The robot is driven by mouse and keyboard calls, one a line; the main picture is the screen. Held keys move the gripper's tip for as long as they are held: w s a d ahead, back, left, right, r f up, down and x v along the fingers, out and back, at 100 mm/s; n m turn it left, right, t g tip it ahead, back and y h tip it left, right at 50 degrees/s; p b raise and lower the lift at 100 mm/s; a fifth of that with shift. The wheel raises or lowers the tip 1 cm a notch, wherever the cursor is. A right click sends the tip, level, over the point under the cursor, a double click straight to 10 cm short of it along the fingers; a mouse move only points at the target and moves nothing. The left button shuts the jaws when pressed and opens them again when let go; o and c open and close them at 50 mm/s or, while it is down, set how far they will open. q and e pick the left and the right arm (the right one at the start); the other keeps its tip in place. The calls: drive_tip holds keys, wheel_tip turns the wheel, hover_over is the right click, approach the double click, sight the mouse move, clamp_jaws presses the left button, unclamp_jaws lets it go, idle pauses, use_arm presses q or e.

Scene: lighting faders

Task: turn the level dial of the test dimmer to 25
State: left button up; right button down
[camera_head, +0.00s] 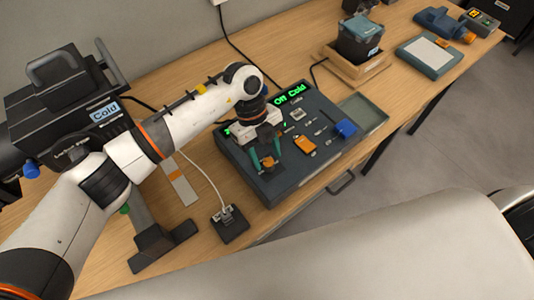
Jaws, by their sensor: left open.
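I cannot tell whether the fingers touch the knob. Its pointer and any scale are too small to read, and the gripper hides part of the desk's left side. My right gripper is not in view.
An orange piece (305,145) and a blue piece (346,128) sit on the desk. A lamp labelled "Cold" (60,100) stands at left. A small cabled box (229,224) lies at the front edge. A wooden tray (356,68) and grey device (429,56) stand farther right.

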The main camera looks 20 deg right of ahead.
use_arm(q)
drive_tip(key=p+v, duration=0.4)
drive_tip(key=v, duration=0.6)
drive_tip(key=shift+r, duration=0.25)
